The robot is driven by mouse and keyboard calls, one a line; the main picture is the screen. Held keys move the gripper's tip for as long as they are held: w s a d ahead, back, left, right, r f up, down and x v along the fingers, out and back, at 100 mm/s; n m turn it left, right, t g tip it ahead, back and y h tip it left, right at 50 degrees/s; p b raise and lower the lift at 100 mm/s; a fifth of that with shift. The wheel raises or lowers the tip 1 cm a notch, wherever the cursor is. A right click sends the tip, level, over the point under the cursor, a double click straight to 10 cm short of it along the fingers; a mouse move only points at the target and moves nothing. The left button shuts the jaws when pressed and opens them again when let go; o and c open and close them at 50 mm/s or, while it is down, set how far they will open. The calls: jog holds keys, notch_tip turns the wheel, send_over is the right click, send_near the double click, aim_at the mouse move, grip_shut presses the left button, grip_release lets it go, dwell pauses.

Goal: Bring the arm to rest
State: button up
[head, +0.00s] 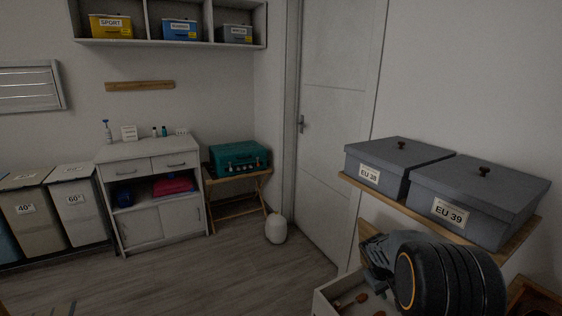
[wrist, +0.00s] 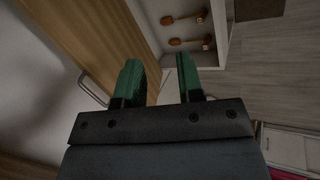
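My gripper (wrist: 160,80) shows in the wrist view with two green fingers standing apart and nothing between them. In the head view my dark, rounded arm fills the lower right, in front of the shelf with the grey boxes. The fingertips are not clear there.
Grey boxes EU 38 (head: 390,170) and EU 39 (head: 470,205) sit on a wooden shelf (head: 352,183) above my arm. An open white drawer (head: 322,302) holds brown wooden items (head: 346,304).

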jog(key=s+a+r+m+t+y+p, duration=0.1)
jog(key=s+a+r+y+p, duration=0.1)
jog(key=s+a+r+p, duration=0.2)
jog(key=s+a+r+m+t+y+p, duration=0.1)
jog(key=s+a+r+y+p, duration=0.2)
jog(key=s+a+r, duration=0.7)
jog(key=shift+s+a+r+t+p, duration=0.3)
jog(key=shift+s+a+r+p, duration=0.15)
jog(key=shift+s+r, duration=2.65)
jog(key=shift+s+d+r, duration=0.15)
jog(key=shift+s+r, duration=0.15)
jog(key=shift+s, duration=0.45)
jog(key=shift+d+m, duration=0.2)
jog(key=shift+m, duration=0.1)
